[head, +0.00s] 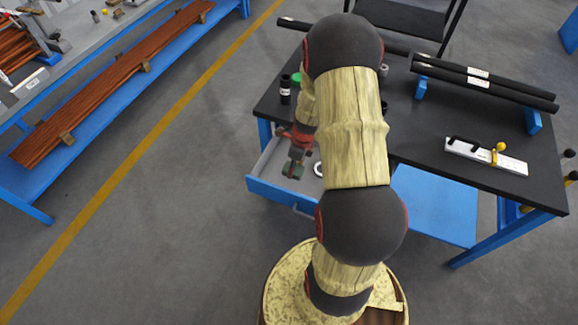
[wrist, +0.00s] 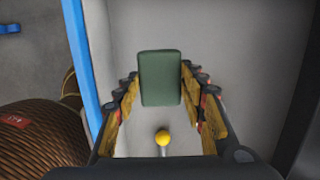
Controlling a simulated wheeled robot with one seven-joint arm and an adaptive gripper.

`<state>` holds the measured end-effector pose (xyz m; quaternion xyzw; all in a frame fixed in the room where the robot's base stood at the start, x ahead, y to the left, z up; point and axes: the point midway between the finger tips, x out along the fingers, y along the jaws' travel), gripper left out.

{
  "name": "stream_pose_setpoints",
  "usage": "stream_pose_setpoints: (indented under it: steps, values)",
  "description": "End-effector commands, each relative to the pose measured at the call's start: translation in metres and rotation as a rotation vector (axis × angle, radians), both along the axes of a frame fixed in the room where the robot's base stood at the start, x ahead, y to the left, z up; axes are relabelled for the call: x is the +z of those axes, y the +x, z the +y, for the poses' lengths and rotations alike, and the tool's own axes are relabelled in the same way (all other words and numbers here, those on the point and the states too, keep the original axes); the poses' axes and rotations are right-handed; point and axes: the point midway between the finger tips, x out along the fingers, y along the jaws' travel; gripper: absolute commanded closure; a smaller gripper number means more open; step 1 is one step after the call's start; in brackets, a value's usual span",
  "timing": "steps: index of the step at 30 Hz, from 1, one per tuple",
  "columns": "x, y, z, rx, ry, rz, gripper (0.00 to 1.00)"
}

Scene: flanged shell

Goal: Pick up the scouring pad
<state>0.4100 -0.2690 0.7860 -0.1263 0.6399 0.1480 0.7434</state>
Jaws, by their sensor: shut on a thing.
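The scouring pad is a dark green rectangular block in the wrist view (wrist: 160,78), between my fingertips. My gripper (wrist: 160,88) is shut on it, with a finger against each long side. In the head view my gripper (head: 293,165) points down into the open drawer (head: 262,187), and a small green patch of the pad shows at its tips. The pad is over the drawer's pale floor; I cannot tell whether it touches it.
The drawer's blue wall (wrist: 88,65) runs close on the left. A yellow ball on a thin stem (wrist: 162,138) shows below the pad. A white ring (head: 318,169) lies in the drawer. The dark tabletop (head: 430,125) holds black tubes (head: 485,82) and a toggle clamp (head: 487,155).

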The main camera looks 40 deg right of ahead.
Motion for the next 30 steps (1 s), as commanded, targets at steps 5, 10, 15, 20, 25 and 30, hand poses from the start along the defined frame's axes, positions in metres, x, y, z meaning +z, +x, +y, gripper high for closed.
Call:
stream_pose_setpoints:
  steps: [5, 10, 15, 20, 25, 30]
  values:
    - [0.037, -0.04, 0.001, -0.005, -0.001, 0.0, 0.84]
    - [0.052, -0.076, 0.003, -0.003, -0.002, -0.002, 0.84]
    - [0.061, -0.099, 0.004, -0.003, -0.001, -0.002, 0.84]
    - [0.064, -0.108, 0.005, 0.0, -0.001, -0.001, 0.84]
    - [0.065, -0.11, 0.005, 0.0, -0.001, 0.0, 0.84]
    - [0.064, -0.11, 0.005, 0.001, -0.001, 0.0, 0.6]
